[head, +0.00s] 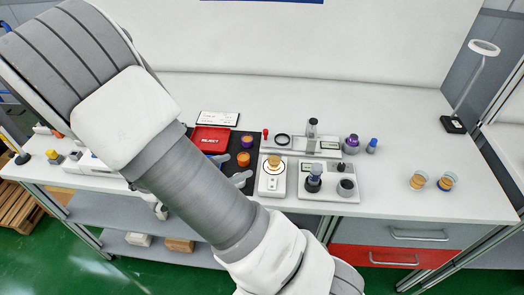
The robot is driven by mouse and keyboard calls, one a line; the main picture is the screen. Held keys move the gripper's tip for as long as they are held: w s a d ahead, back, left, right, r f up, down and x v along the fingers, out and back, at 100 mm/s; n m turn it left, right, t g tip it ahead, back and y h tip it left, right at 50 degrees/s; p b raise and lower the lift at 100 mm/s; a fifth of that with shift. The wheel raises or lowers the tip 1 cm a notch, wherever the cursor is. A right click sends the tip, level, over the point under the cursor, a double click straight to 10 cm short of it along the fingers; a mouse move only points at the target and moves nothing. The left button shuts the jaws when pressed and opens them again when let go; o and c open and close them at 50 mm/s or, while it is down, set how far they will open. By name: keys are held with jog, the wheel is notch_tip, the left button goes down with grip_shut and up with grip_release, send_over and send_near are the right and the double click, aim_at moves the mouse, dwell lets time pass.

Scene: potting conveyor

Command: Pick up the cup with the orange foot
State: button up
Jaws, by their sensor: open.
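Two small clear cups stand side by side at the right end of the white table. The left cup (417,182) shows an orange lower part, which looks like its foot. My gripper (239,167) is partly hidden behind my arm. Its two grey fingers are spread apart over the dark mat, well to the left of both cups. I see nothing held between them.
A red tray (211,139) and orange and purple pots lie around the dark mat (233,141). A white scale (272,184) and a grey fixture (327,190) stand mid-table. A lamp (453,123) stands back right. The table between fixture and cups is clear.

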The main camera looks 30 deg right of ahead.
aim_at(269, 159)
jog(key=shift+g+h, duration=0.3)
jog(key=shift+h, duration=0.4)
jog(key=x, duration=0.4)
jog(key=s+b+x, duration=0.1)
jog(key=x, duration=0.3)
jog(key=s+x, duration=0.1)
jog(key=x, duration=0.3)
jog(key=shift+s+d, duration=0.1)
jog(key=shift+d, duration=0.35)
jog(key=shift+b+x, duration=0.35)
jog(key=shift+x, duration=2.35)
jog(key=shift+s, duration=0.15)
jog(key=shift+c, duration=0.3)
grip_shut()
